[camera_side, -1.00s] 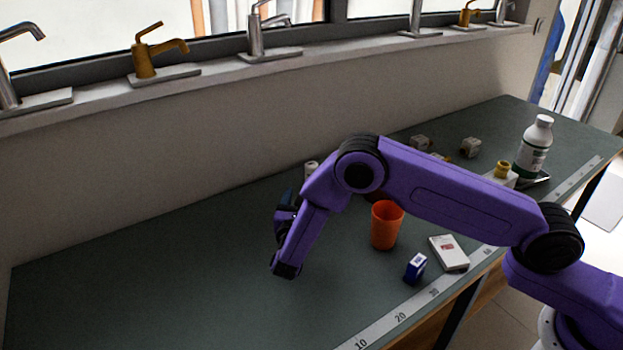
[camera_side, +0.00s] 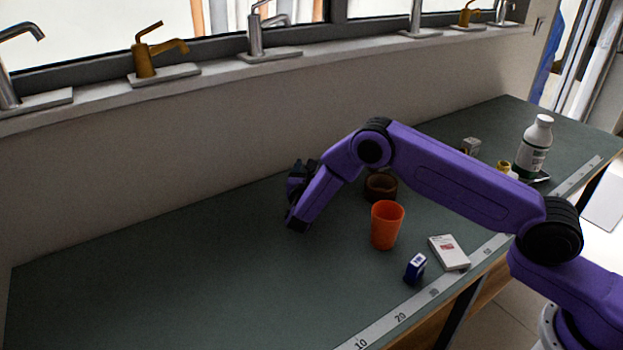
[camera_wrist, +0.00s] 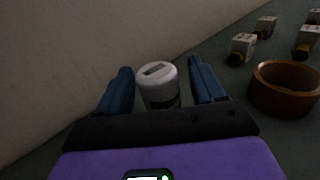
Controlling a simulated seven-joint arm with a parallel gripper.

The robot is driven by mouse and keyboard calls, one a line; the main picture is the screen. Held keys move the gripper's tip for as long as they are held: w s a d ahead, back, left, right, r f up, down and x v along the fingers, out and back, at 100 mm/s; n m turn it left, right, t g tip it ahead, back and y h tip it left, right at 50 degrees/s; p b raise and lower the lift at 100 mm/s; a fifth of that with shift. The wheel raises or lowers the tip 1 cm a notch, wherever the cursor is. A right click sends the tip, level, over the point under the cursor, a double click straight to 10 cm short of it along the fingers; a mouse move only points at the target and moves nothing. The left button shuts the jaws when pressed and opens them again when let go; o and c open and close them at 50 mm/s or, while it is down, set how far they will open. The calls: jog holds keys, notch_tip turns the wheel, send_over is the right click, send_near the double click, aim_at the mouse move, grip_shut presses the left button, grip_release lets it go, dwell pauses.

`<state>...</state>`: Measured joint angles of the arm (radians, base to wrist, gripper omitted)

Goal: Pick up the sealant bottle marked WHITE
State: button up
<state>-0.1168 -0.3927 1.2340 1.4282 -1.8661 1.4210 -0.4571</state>
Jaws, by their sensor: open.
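In the wrist view a small white upright container (camera_wrist: 160,86) with a pale round top stands between the fingers of my gripper (camera_wrist: 160,67). A dark rectangular mark lies on its top, too small to read, so I cannot confirm it says WHITE. The two blue fingers are apart, one on each side of it, with a gap visible. In the side view my gripper (camera_side: 295,182) is low over the bench near the back wall. The container is hidden there.
A brown ring-shaped bowl (camera_wrist: 286,89) is right of the gripper, with several small pale fittings (camera_wrist: 242,47) beyond. The bench's left side is clear.

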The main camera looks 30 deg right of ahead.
jog(key=shift+w+d, duration=0.2)
jog(key=shift+w, duration=0.05)
jog(key=c, duration=1.1)
jog(key=shift+r, duration=0.15)
